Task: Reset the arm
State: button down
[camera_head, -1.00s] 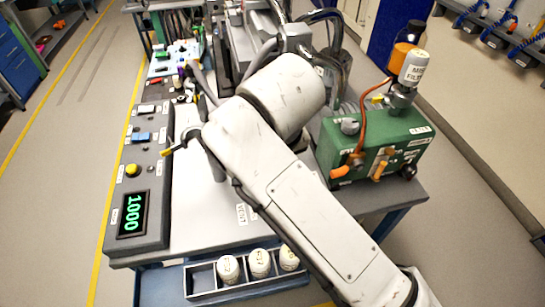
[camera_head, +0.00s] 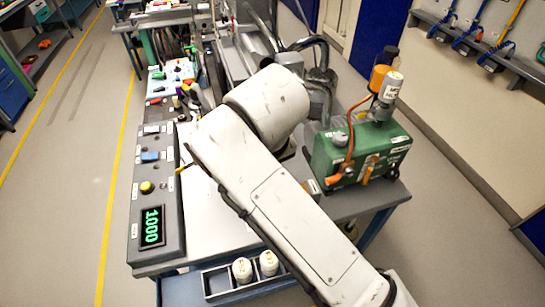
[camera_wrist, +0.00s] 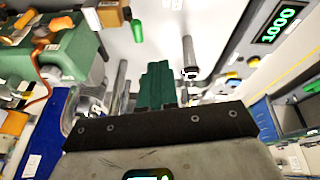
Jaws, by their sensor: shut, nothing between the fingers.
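My arm (camera_head: 265,170) crosses the middle of the head view above the bench, bent at a large joint. My gripper (camera_wrist: 158,70) shows in the wrist view as dark green fingers, pressed together and empty, in front of a black mounting bar. In the head view the gripper is hidden behind the arm. In the wrist view the fingers are over the pale bench top, with nothing seen touching them.
A green pump unit (camera_head: 335,155) with an orange hose and bottles stands right of the arm. A control console (camera_head: 172,195) reading 1000 lies along the left edge. A tray (camera_head: 217,281) with white-capped jars (camera_head: 242,270) sits at the front. The left floor is clear.

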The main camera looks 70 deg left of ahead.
dwell(0.3)
jog(key=w+d+f+m+y, duration=0.1)
jog(key=w+d+f+m, duration=0.35)
jog(key=d, duration=0.55)
jog(key=w+d+f+m+t+b, duration=0.1)
jog(key=w+d+f+m, duration=0.2)
jog(key=w+d+f, duration=0.5)
jog(key=w+d+f+m+y, duration=0.1)
jog(key=w+d+f+m, duration=0.2)
jog(key=d, duration=0.9)
jog(key=s+d+f+m+h, duration=0.1)
jog(key=s+d+f+m, duration=0.2)
jog(key=d, duration=0.5)
jog(key=s+d+f+m+h, duration=0.2)
jog(key=s+d+f, duration=0.15)
jog(key=d, duration=0.45)
jog(key=s+d+f+m+h, duration=0.1)
jog(key=s+d+f+m, duration=0.1)
jog(key=s+d, duration=0.4)
jog(key=s+d+f+m+h+b, duration=0.1)
jog(key=s+d+f+m+h, duration=0.1)
jog(key=s+d, duration=0.4)
jog(key=d, duration=0.5)
jog(key=shift+s+d+f+g, duration=0.2)
jog(key=shift+d+g, duration=0.1)
jog(key=shift+d, duration=0.05)
